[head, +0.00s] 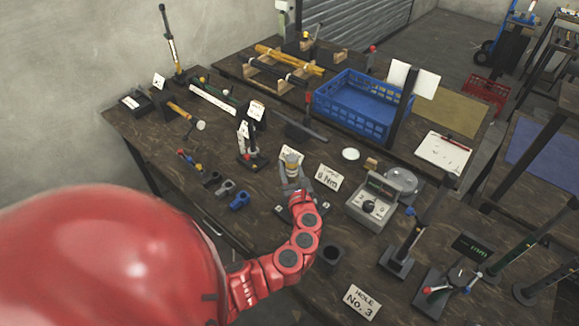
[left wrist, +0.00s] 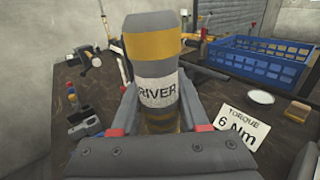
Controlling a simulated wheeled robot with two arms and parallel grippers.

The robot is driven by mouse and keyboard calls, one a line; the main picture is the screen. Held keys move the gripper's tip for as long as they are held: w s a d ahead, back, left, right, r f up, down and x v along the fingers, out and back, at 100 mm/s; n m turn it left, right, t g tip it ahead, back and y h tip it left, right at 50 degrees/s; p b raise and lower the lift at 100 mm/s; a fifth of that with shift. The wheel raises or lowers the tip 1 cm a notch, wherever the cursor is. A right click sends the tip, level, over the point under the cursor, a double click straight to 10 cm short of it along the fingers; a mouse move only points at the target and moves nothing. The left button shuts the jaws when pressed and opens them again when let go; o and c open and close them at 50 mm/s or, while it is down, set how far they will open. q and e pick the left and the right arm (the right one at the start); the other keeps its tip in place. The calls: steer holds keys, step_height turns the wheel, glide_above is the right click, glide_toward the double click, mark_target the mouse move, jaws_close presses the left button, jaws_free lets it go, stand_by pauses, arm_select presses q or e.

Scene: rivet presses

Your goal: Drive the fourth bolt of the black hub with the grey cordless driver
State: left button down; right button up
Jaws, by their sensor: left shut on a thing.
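My left gripper (head: 291,182) is shut on the grey cordless driver (head: 292,162), over the front middle of the bench. In the left wrist view the driver (left wrist: 152,65) stands roughly upright between the fingers, grey with a yellow band and a white label reading "RIVER". Its lower end is hidden by the gripper. I cannot make out the black hub or its bolts; a dark base (head: 283,210) shows partly beside my red wrist. A card reading "TORQUE 6 Nm" (head: 328,178) stands right of the driver. My right gripper is not in view.
A "HOLE No. 3" card (head: 362,299) and an open dark cylinder (head: 330,253) are at the front. A grey gauge box (head: 372,204) stands right, a blue crate (head: 355,115) behind. Upright presses (head: 398,258) crowd the right.

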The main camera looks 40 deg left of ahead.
mark_target(290, 154)
arm_select(q)
steer(key=shift+f+p, duration=0.1)
steer(key=shift+p, duration=0.35)
stand_by(0.8)
step_height(290, 154, up, 5)
steer(key=p, duration=0.4)
stand_by(0.6)
